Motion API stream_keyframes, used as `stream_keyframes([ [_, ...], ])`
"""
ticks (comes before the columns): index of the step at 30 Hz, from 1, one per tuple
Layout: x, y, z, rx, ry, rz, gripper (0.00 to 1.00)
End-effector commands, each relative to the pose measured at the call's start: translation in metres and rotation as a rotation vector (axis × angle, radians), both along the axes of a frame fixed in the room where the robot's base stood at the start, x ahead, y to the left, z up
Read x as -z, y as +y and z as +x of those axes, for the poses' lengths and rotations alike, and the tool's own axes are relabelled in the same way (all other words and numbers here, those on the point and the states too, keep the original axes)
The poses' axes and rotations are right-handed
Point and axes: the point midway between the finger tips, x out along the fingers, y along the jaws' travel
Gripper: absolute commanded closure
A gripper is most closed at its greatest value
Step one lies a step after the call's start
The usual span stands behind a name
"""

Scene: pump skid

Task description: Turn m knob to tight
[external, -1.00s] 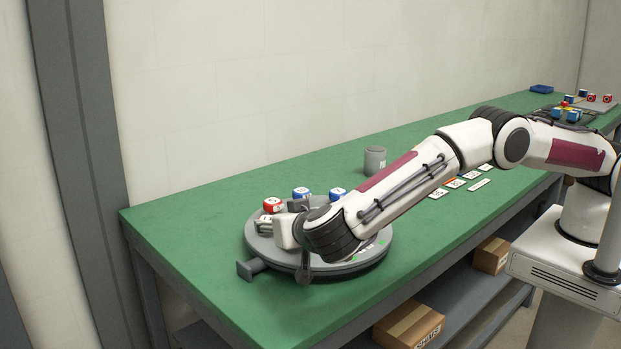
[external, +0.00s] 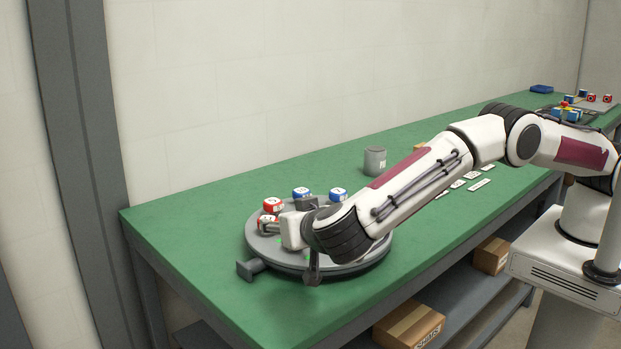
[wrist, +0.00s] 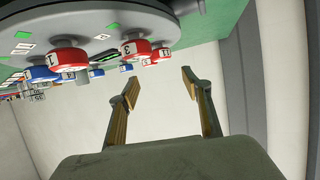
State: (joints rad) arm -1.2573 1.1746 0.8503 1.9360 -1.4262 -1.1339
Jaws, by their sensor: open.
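A round grey plate (external: 345,267) on the green bench carries several red and blue knobs. In the external view a red knob (external: 272,205) and two blue knobs, one at the back (external: 302,193) and one to its right (external: 338,194), stand on it. In the wrist view the red knobs marked 1 (wrist: 68,60) and 3 (wrist: 128,48) show, with blue knobs behind. I cannot make out which knob is marked m. My gripper (wrist: 157,74) is open and empty, its fingertips apart from the knobs. In the external view my wrist hides part of the plate.
A grey cup (external: 375,161) stands behind my forearm. White cards (external: 458,184) lie to the right. A second board with knobs (external: 598,104) and a blue tray (external: 541,89) are at the far end. The bench's left end is clear.

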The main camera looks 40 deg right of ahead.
Motion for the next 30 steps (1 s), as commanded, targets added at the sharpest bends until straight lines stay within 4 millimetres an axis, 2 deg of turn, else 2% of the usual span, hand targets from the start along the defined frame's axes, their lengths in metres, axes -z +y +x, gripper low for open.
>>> stream_keyframes([
  [8, -0.031, -0.037, 0.050, 0.082, -0.019, 0.035, 0.51],
  [13, -0.076, -0.060, 0.100, 0.076, -0.103, 0.047, 0.51],
  [17, -0.110, -0.059, 0.139, 0.007, -0.179, 0.075, 0.51],
  [21, -0.148, -0.051, 0.176, -0.102, -0.263, 0.107, 0.51],
  [25, -0.181, -0.038, 0.203, -0.222, -0.328, 0.135, 0.51],
  [30, -0.214, -0.017, 0.224, -0.385, -0.382, 0.156, 0.51],
])
